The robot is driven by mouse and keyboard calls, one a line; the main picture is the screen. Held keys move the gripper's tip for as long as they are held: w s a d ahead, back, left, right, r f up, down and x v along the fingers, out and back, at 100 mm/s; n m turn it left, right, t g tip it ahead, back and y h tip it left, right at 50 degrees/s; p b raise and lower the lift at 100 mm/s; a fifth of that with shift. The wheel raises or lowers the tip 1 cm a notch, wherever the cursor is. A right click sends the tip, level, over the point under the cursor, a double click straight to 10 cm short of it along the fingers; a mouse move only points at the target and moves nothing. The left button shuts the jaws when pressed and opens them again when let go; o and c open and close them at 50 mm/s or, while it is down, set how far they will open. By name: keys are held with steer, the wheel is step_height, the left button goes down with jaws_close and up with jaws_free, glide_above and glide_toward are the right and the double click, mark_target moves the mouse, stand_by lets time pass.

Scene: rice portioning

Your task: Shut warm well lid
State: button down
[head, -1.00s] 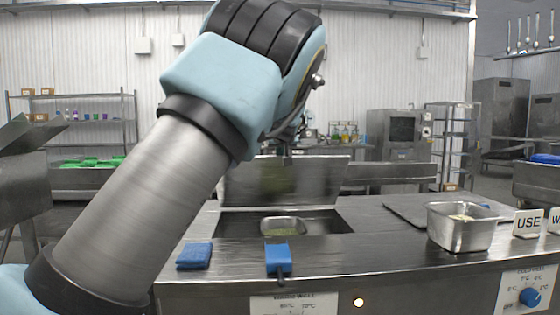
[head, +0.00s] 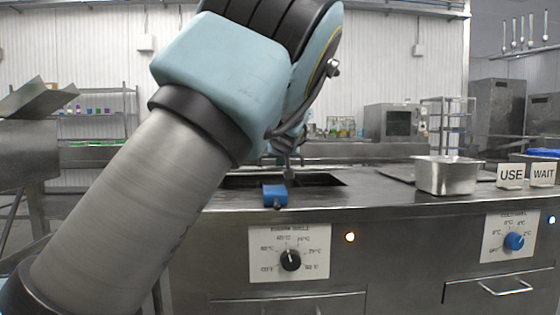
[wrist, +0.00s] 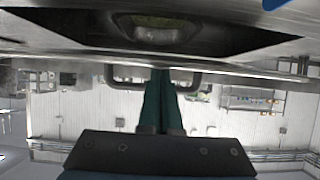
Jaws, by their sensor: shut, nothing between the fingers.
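The warm well opening (head: 325,181) shows as a dark, low strip in the counter in the head view. In the wrist view, which looks upside down, the well (wrist: 235,35) fills the top, with a metal pan (wrist: 155,34) inside. A bar handle (wrist: 112,76) shows by the fingers there, along a metal edge that seems to be the lid's; I cannot tell the lid's angle. No upright lid panel stands out in the head view. My gripper (wrist: 160,75) is shut and empty, its green fingers close to the handle; contact is unclear. In the head view my arm partly hides it.
A blue-handled item (head: 274,195) lies at the well's front edge. A metal pan (head: 447,175) and the USE (head: 510,175) and WAIT (head: 543,174) signs stand on the right of the counter (head: 390,200). The dial panel (head: 289,252) is on the front.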

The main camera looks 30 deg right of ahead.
steer(key=shift+s+f, duration=0.15)
steer(key=shift+f, duration=0.3)
